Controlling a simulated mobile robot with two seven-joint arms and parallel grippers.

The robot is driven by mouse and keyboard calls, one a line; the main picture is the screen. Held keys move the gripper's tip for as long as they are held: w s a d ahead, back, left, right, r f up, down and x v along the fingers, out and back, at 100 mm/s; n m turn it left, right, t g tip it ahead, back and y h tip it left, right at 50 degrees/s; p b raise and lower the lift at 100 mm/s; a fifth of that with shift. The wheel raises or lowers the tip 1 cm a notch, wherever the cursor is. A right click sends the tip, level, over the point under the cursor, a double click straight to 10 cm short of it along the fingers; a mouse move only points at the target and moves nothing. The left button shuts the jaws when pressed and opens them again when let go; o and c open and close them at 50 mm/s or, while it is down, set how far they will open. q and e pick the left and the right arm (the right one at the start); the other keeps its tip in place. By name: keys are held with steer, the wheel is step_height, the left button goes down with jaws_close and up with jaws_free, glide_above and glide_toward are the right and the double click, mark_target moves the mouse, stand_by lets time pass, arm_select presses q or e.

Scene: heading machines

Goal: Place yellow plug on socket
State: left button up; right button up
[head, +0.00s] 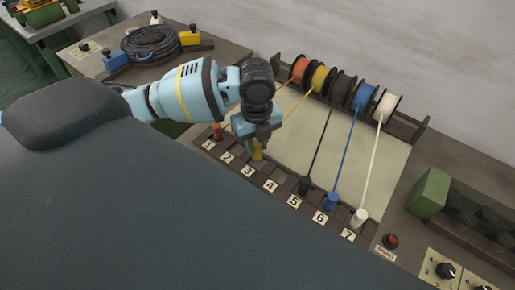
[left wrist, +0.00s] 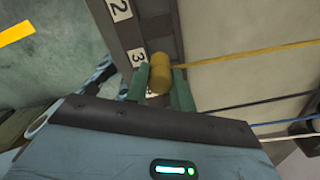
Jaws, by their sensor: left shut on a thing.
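The yellow plug (head: 257,153) is held in my left gripper (head: 256,138) at the numbered socket strip (head: 285,187), near label 3. In the left wrist view the yellow plug (left wrist: 160,76) sits between the two green fingers of the left gripper (left wrist: 159,88), beside the label 3. Its yellow cord (head: 298,105) runs up to the yellow spool (head: 321,79). The fingers hide part of the plug and the socket under it, so I cannot tell whether it is seated. My right gripper does not show.
An orange plug (head: 217,131) stands near label 1. Black (head: 304,185), blue (head: 330,201) and white (head: 359,217) plugs stand near labels 5, 6 and 7, with taut cords to their spools. A coiled dark cable (head: 150,42) lies on the bench behind.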

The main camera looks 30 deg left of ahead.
mark_target(257, 150)
arm_select(q)
steer(key=shift+w+a+f, duration=0.15)
steer(key=shift+w+f, duration=0.05)
steer(key=shift+w, duration=0.1)
steer(key=shift+f, duration=1.55)
steer(key=shift+f, duration=0.15)
steer(key=o, duration=1)
step_height(257, 150, up, 12)
steer(key=shift+r+p, duration=0.15)
steer(key=shift+p, duration=0.2)
